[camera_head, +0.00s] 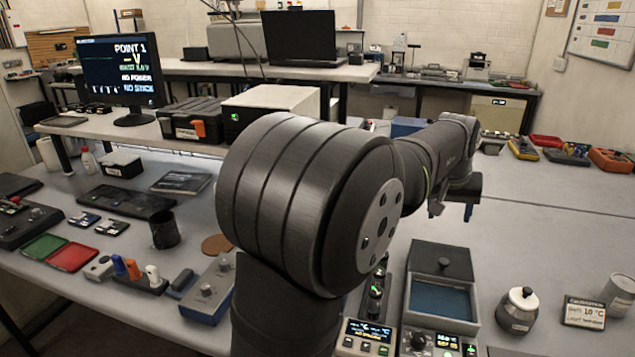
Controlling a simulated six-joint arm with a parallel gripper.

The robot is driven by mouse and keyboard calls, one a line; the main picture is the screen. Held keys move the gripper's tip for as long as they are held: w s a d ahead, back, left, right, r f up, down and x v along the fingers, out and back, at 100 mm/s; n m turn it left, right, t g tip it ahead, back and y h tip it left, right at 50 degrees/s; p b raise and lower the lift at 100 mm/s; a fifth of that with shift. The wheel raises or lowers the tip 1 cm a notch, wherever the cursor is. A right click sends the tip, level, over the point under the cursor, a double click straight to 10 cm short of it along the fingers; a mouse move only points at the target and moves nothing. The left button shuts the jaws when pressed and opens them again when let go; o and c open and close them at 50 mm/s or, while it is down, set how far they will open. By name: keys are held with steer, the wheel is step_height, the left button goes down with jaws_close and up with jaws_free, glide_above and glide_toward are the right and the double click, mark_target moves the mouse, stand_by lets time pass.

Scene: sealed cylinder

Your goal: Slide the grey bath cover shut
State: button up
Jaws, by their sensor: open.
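The bath (404,306) is a dark box at the lower right of the head view, with blue liquid or lining (440,302) showing in its front part. The grey bath cover (425,256) lies over the back part, with a small dark knob (444,264) on it. The front part is uncovered. My gripper (453,211) is beyond the bath, raised above the bench and apart from the cover. Its jaws point down, are open and appear empty.
A lidded jar (517,311), a small temperature sign (584,313) and a cup (619,294) stand right of the bath.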

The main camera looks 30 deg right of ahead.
steer(key=shift+m+t+y, duration=0.3)
steer(key=shift+m+y, duration=0.2)
steer(key=d, duration=0.1)
steer(key=d+f, duration=0.2)
steer(key=d, duration=0.1)
steer(key=shift+w+f, duration=0.2)
steer(key=shift+w, duration=0.15)
steer(key=c, duration=1.1)
steer(key=shift+f, duration=0.25)
jaws_close()
glide_above(445, 254)
step_height(445, 254, down, 9)
steer(key=shift+a+f, duration=0.1)
steer(key=shift+s+a, duration=0.75)
steer(key=shift+a, duration=0.25)
steer(key=shift+s+a+f, duration=0.2)
steer(key=shift+s+a, duration=0.25)
steer(key=shift+a, duration=0.15)
steer(key=shift+s, duration=0.1)
